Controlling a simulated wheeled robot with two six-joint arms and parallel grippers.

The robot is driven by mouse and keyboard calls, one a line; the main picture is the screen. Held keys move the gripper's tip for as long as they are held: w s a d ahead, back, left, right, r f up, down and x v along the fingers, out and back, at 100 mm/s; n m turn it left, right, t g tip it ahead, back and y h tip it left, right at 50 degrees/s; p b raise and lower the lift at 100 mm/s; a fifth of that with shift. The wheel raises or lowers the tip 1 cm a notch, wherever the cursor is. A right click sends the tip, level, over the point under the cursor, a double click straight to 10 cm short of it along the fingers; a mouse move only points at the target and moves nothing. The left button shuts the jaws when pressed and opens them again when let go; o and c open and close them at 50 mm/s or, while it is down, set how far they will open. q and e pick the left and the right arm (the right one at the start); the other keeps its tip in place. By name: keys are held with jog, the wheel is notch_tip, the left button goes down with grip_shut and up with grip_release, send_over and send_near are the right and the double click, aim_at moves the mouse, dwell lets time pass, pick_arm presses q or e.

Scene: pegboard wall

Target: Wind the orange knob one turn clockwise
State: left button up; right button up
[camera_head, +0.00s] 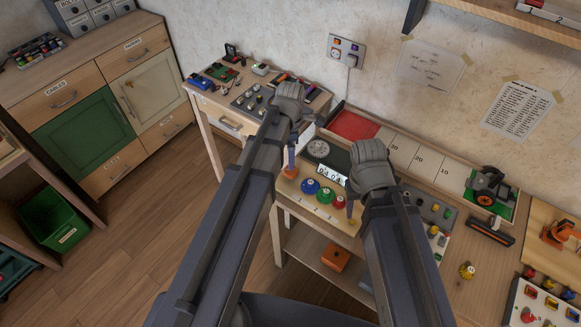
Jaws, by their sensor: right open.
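The orange knob (290,172) is at the left end of a row on a light wooden panel (320,217). Blue (310,187), green (324,195) and red (338,202) knobs follow to its right. My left gripper (291,160) points down just above the orange knob; its arm hides most of it, and I cannot tell whether it touches the knob. My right gripper (350,206) is open beside the red knob, partly hidden behind its wrist. I cannot make out the orange knob's pointer.
Behind the knobs are a display (331,175) and a round dial (318,149). A red mat (353,125) lies at the back. A side table (205,95) with small parts stands at left.

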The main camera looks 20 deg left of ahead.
aim_at(291, 173)
pick_arm(q)
jog(key=shift+f+b, duration=3.95)
pick_arm(e)
jog(key=shift+f, duration=4)
jog(key=shift+r, duration=0.1)
pick_arm(q)
jog(key=c, duration=1.4)
